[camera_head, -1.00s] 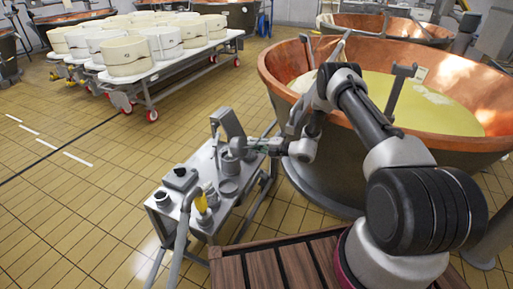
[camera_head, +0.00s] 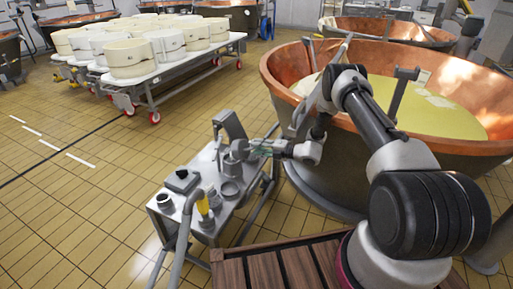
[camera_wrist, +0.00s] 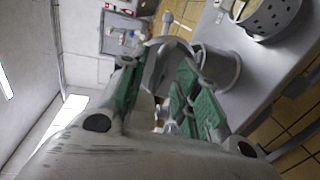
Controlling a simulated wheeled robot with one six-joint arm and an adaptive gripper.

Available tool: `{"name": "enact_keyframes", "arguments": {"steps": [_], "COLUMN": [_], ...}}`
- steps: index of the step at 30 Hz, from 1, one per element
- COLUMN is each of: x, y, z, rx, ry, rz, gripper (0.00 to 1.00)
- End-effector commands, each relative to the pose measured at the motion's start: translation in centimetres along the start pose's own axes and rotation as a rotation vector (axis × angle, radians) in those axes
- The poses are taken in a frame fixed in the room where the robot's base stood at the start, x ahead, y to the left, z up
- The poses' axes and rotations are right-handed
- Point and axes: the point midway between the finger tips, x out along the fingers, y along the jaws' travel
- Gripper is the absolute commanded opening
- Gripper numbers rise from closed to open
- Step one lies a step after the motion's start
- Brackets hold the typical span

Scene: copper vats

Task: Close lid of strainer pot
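A grey metal pot (camera_head: 232,168) stands on the small steel table, and it also shows in the wrist view (camera_wrist: 220,68). A grey curved part, seemingly its raised lid (camera_wrist: 166,62), stands up beside its mouth. My gripper (camera_head: 257,148) reaches in from the right at the height of this part. In the wrist view, the green finger pads of my gripper (camera_wrist: 158,82) are apart, with the curved part between or just beyond them. I cannot tell whether they touch it. A perforated round strainer (camera_wrist: 266,20) shows at the upper right of the wrist view.
The steel table (camera_head: 213,222) also holds a dark square container (camera_head: 181,181), a small dark pot (camera_head: 164,202) and an upright panel (camera_head: 229,124). A large copper vat (camera_head: 300,75) stands right behind my arm. Tiled floor is free at left.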

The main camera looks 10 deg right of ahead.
Motion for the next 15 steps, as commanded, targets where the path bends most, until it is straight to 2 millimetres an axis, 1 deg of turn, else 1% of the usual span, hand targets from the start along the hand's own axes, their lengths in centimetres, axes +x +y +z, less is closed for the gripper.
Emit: {"name": "enact_keyframes", "arguments": {"steps": [1, 9, 12, 15], "x": [-1.0, -7.0, -8.8, -9.9], "y": [0.0, 0.1, 0.0, 0.0], "z": [0.2, 0.2, 0.1, 0.1], "rx": [0.001, 0.002, 0.002, 0.001], "ry": [-0.004, -0.005, -0.004, -0.002], "rz": [0.0, 0.001, 0.001, 0.001], "gripper": [0.32, 0.32, 0.32, 0.32]}}
